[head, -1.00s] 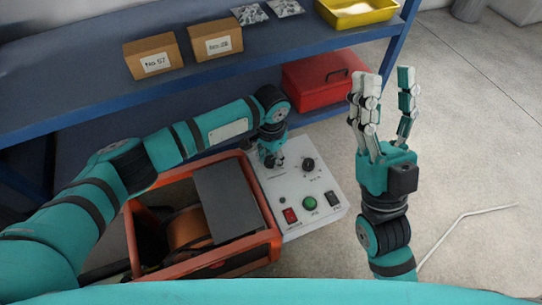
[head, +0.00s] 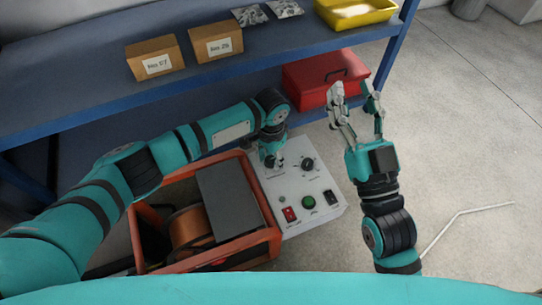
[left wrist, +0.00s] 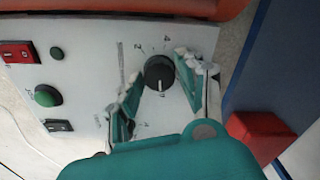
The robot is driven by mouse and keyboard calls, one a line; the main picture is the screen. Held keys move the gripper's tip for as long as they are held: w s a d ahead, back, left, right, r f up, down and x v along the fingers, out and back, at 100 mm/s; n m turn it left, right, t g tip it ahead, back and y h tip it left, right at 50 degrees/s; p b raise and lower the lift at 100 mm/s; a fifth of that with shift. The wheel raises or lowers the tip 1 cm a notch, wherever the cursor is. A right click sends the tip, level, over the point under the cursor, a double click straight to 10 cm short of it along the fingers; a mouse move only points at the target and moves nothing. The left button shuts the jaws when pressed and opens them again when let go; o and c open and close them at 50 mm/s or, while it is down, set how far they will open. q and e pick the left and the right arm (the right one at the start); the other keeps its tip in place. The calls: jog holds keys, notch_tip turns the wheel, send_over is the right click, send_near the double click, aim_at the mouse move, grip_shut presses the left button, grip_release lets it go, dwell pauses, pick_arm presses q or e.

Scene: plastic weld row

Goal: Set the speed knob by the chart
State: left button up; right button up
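A white control panel (head: 322,211) on an orange-framed machine carries a black knob (head: 308,163) in plain sight at its upper right. My left gripper (head: 273,165) is low over the panel's upper left, beside that knob. In the left wrist view my left gripper (left wrist: 160,75) is open, with its fingers on both sides of a black knob (left wrist: 159,73); I cannot tell whether they touch it. The head view does not show this knob clearly behind the gripper. The panel lettering is too small to read. My right gripper (head: 353,92) is open and empty. I see no readable chart.
The panel has a red switch (head: 290,214), a green button (head: 309,202) and a black switch (head: 330,197). A blue shelf (head: 90,88) holds cardboard boxes (head: 218,42) and a yellow tray (head: 357,13). A red case (head: 310,78) lies behind.

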aim_at(271, 159)
pick_arm(q)
jog(key=shift+o, duration=1.1)
notch_tip(271, 159, up, 12)
